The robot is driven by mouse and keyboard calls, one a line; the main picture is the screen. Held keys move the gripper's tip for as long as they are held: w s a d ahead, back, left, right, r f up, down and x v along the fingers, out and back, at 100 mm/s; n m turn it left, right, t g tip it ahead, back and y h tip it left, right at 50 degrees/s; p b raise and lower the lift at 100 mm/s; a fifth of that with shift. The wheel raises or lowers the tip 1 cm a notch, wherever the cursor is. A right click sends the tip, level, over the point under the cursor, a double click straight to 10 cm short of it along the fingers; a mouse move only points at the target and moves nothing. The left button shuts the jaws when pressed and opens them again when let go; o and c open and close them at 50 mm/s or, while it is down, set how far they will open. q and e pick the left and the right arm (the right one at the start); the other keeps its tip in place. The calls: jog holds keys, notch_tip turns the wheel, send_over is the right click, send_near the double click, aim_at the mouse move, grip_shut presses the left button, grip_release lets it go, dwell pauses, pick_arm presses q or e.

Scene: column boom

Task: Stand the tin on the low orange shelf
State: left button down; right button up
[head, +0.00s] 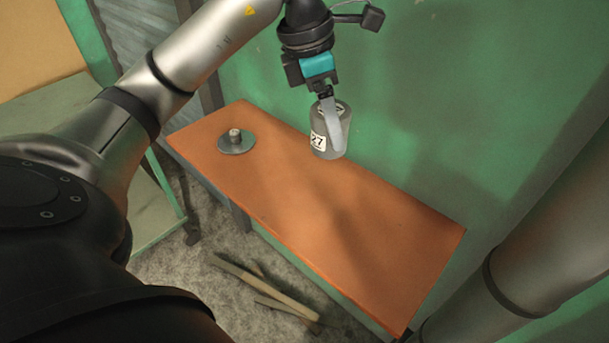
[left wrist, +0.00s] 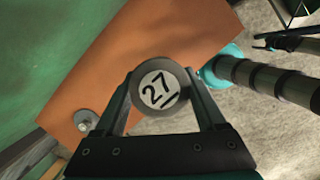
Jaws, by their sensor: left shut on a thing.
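The grey tin (head: 321,146) has a white label marked 27. My left gripper (head: 333,128) is shut on it from above, one finger down each side, and the tin is about upright. The low orange shelf (head: 330,225) runs along the green wall. The tin is over the shelf's back edge in the head view and looks raised above it; the exact gap is hard to tell. My right gripper does not show in the head view.
A grey metal disc with a central stub (head: 236,142) lies on the shelf's far left part. The shelf's middle and near right part are bare. Wooden sticks (head: 265,290) lie on the floor in front. A pale green bench (head: 150,205) stands at left.

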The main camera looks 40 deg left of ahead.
pick_arm(q)
jog(key=shift+w+d+f, duration=0.15)
jog(key=shift+d, duration=0.35)
jog(key=shift+d+f, duration=0.15)
jog(key=shift+f, duration=0.25)
jog(key=shift+f+b, duration=1.1)
jog(key=shift+f, duration=8.5)
jog(key=shift+f, duration=0.15)
grip_release()
